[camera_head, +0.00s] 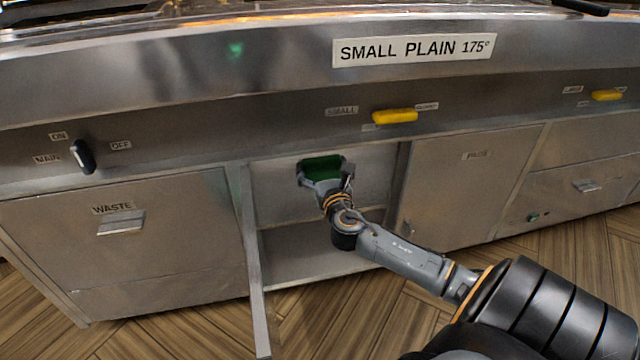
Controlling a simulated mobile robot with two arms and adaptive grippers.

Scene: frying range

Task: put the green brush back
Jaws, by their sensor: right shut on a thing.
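My right arm reaches in from the lower right to an open compartment (290,262) under the frying range. My right gripper (321,172) is at the upper part of this opening, shut on the green brush (322,168). Only a dark green part of the brush shows between the fingers. The rest of it is hidden by the gripper or in shadow. I cannot tell whether the brush touches anything inside. My left gripper is not in view.
An open door (254,270) stands out at the compartment's left side. A WASTE panel (122,235) is left of it, and closed panels (462,190) are to the right. A yellow handle (395,116) juts out above the opening. Wooden floor lies below.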

